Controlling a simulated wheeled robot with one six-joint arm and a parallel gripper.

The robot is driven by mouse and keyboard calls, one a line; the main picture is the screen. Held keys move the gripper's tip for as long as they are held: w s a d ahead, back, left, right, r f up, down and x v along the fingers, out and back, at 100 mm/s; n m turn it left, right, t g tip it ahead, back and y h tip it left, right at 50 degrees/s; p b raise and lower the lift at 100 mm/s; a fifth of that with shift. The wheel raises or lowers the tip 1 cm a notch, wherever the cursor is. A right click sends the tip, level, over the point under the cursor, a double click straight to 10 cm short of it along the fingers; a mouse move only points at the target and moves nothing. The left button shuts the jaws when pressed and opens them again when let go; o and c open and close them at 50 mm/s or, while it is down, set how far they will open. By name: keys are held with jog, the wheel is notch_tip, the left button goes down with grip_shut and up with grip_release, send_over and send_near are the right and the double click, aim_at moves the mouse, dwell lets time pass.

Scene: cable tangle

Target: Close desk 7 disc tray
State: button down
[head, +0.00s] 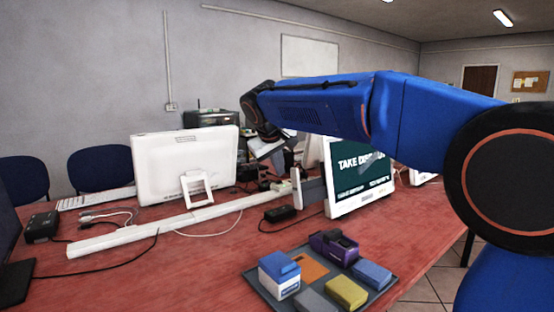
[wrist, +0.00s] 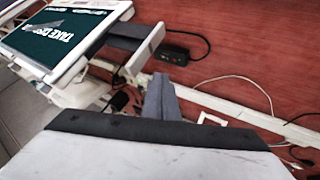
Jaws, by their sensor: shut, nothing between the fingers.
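A white all-in-one computer (head: 368,172) stands on the red desk, its screen showing "TAKE DISC" with the end of the text cut off. Its disc tray (head: 312,190) sticks out from the left side, dark with a pale front edge. In the wrist view the computer (wrist: 60,35) is at upper left, and the tray (wrist: 112,40) extends from it, ending in a white front strip (wrist: 145,55). My gripper (wrist: 160,82) is shut and empty, its grey fingertips just below the strip in the picture. I cannot tell whether they touch. In the head view my arm partly hides the computer.
A white computer seen from behind (head: 188,165) stands at left. A long white cable channel (head: 160,230) crosses the desk, with loose cables and a black power brick (head: 279,213) near it. A grey mat (head: 262,283) with small coloured blocks lies in front.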

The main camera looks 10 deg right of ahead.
aim_at(292, 177)
jog(key=shift+w+d+f, duration=0.3)
jog(key=shift+w+d, duration=0.45)
jog(key=shift+d, duration=0.2)
jog(key=shift+w+d+f, duration=0.3)
jog(key=shift+w+d, duration=0.4)
jog(key=shift+d, duration=0.25)
jog(key=shift+d, duration=0.1)
jog(key=w+d, duration=0.2)
jog(key=d, duration=0.2)
jog(key=w+d, duration=0.2)
jog(key=d, duration=0.1)
jog(key=w+d, duration=0.2)
jog(key=d, duration=0.2)
jog(key=shift+w+d, duration=0.35)
jog(key=shift+w, duration=0.05)
